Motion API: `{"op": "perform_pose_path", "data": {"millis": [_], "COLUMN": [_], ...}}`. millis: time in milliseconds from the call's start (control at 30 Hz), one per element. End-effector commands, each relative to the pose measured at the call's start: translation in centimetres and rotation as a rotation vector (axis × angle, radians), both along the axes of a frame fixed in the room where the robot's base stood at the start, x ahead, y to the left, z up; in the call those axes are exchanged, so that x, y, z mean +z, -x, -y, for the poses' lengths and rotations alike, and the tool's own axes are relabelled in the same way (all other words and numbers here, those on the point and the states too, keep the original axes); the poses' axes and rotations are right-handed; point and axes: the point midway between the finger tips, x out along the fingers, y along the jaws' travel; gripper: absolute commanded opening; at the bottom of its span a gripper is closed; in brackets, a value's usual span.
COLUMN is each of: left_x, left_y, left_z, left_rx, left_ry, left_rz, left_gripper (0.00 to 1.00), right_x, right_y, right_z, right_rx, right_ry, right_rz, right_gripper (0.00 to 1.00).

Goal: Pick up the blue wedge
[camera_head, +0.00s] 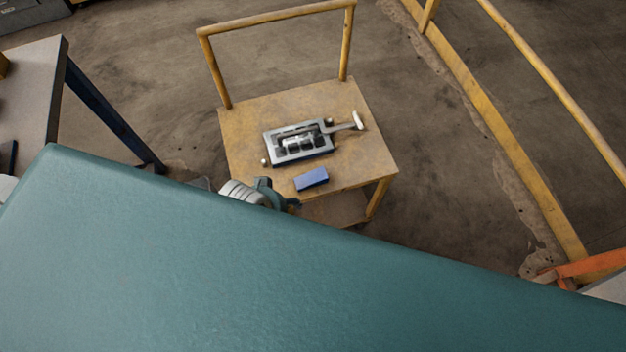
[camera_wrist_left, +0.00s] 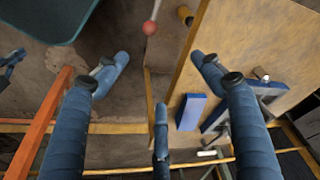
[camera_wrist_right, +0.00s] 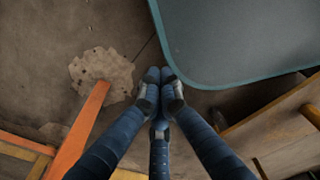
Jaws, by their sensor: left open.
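The blue wedge (camera_head: 311,179) lies on the wooden top of a small cart, near its front edge. In the left wrist view the wedge (camera_wrist_left: 191,111) shows between the right and lower fingers, beyond them and not held. My left gripper (camera_wrist_left: 157,66) is open and empty, its fingers spread wide. In the head view part of the left gripper (camera_head: 275,196) shows at the cart's front left, left of the wedge; the teal surface hides the rest. My right gripper (camera_wrist_right: 161,76) has its fingertips together with nothing seen between them, and appears only in its wrist view.
A grey metal frame with dark compartments (camera_head: 303,157) sits behind the wedge on the cart top (camera_head: 355,170), with a handled tool (camera_head: 345,127) beside it. The cart has a yellow rail (camera_head: 275,15). A grey table (camera_head: 30,85) stands left; orange beams (camera_head: 590,266) stand right.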

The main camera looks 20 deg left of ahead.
Motion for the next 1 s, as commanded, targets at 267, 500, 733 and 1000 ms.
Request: {"op": "perform_pose_path", "data": {"millis": [267,500,733,1000], "left_x": [2.2,5.0,7.4,9.1], "left_y": [-5.6,-9.5,-12.2,-13.5], "left_z": [6.9,11.5,9.7,5.8], "left_rx": [-0.190,-0.445,-0.647,-0.698], "left_ry": [0.088,0.084,-0.062,-0.178], "left_rz": [0.019,-0.015,-0.130,-0.226], "left_gripper": [0.68,0.68,0.68,0.68], "right_x": [-0.7,-1.6,-2.6,-2.9], "right_y": [-0.3,0.2,0.5,0.5], "right_z": [1.0,1.1,1.1,0.9], "right_rx": [-0.004,-0.003,-0.003,-0.001], "right_ry": [0.011,0.013,0.013,0.011], "right_rz": [0.004,-0.004,-0.009,-0.009], "right_gripper": [0.00,0.00,0.00,0.00]}}
